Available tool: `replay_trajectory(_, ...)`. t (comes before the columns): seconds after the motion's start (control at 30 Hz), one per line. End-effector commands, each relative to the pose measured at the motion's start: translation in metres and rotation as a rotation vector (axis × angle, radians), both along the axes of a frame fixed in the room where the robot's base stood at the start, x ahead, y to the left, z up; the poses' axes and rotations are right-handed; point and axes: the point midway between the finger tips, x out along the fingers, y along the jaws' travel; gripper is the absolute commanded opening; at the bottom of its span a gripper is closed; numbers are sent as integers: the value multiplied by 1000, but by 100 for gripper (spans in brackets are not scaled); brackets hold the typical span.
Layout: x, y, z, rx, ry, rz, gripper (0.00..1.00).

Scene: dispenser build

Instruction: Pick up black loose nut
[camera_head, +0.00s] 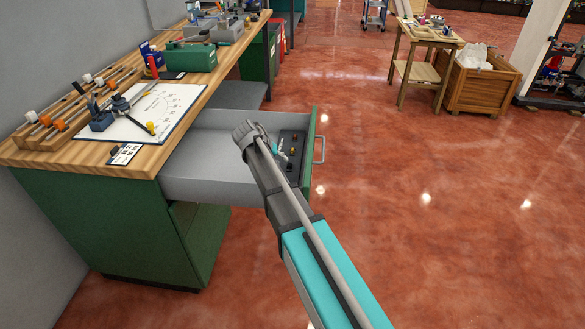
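I cannot pick out the black loose nut in this view. A dark tray (299,137) with a few small brass-coloured and dark pieces lies in the front part of the open grey drawer (205,170). The pieces are too small to tell apart, and my arm covers part of the tray. My arm reaches from the lower right up over the drawer, and its far joint is above the drawer's inside. My gripper's fingers do not show; the arm hides whatever is beneath it.
The drawer's green front (311,143) with its handle (320,150) sticks out from the wooden workbench (150,165). On the bench are a white dial sheet (165,105), a wooden rack and a green case (190,57). The red floor to the right is clear up to a wooden crate (475,90).

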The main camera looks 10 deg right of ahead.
Motion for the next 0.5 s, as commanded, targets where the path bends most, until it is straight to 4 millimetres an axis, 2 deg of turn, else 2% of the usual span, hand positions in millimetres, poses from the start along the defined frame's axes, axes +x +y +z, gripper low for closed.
replay_trajectory(0.27,2,-3,-6,0,0,-1,36)
replay_trajectory(0.5,8,-14,-22,0,1,-2,36)
